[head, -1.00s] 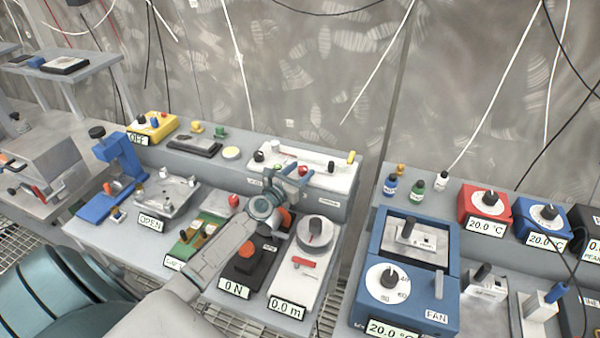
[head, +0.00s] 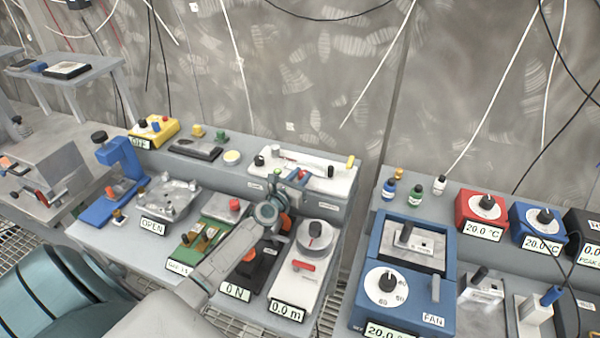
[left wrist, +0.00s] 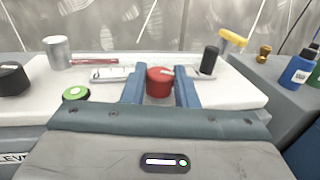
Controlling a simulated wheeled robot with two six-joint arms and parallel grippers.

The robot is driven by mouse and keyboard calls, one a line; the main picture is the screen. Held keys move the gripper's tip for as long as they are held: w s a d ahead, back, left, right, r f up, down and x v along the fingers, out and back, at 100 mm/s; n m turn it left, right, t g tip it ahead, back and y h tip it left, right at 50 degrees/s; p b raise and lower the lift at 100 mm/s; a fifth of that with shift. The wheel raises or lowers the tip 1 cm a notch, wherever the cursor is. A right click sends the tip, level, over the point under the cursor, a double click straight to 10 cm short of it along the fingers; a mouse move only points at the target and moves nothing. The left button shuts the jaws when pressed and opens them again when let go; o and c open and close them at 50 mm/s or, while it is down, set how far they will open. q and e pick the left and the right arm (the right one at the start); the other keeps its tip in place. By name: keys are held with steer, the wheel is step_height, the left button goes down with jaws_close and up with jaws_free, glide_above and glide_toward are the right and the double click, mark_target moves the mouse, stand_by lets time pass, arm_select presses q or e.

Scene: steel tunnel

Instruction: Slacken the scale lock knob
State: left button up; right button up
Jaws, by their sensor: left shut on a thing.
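The red round knob (left wrist: 159,82) stands on the white long scale unit (left wrist: 113,118) on the raised back ledge. I take it to be the scale lock knob. My left gripper (left wrist: 160,88) has its two blue fingers on either side of the knob, shut on it. In the head view my left gripper (head: 297,177) reaches the front of the white unit (head: 333,171), and its fingers partly hide the knob. The label under the unit is too small to read. My right gripper is in neither view.
On the same unit are a black knob (left wrist: 210,60), a yellow piece (left wrist: 232,40), a green button (left wrist: 75,93) and a grey cylinder (left wrist: 57,52). Below my left arm are a 0 N device (head: 237,293) and a 0.0 m device (head: 287,311). Bottles (head: 390,191) stand to the right.

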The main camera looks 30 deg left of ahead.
arm_select(q)
steer(key=y+p, duration=0.1)
steer(key=n+y+p, duration=0.2)
steer(key=shift+d+r+g+p, duration=0.25)
steer(key=shift+r+g+p, duration=0.05)
steer(key=shift+r, duration=0.1)
steer(key=n+y, duration=0.1)
steer(key=y+p, duration=0.1)
steer(key=shift+w+d+f+n+g+y, duration=0.1)
steer(key=shift+f+n+g+y, duration=0.05)
steer(key=shift+n+g+y, duration=0.25)
steer(key=shift+f+n+y, duration=0.1)
steer(key=shift+n+y, duration=0.3)
steer(key=shift+y, duration=0.1)
steer(key=shift+w+d+f+n+g+y, duration=0.1)
steer(key=shift+d+f+n+g+y, duration=0.05)
steer(key=shift+n+g+y, duration=0.75)
steer(key=shift+n+g+y+b, duration=1)
steer(key=shift+n+g+y, duration=0.1)
steer(key=shift+y, duration=0.6)
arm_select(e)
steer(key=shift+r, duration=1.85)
arm_select(q)
steer(key=o, duration=1)
steer(key=shift+w, duration=0.1)
steer(key=shift+d, duration=0.15)
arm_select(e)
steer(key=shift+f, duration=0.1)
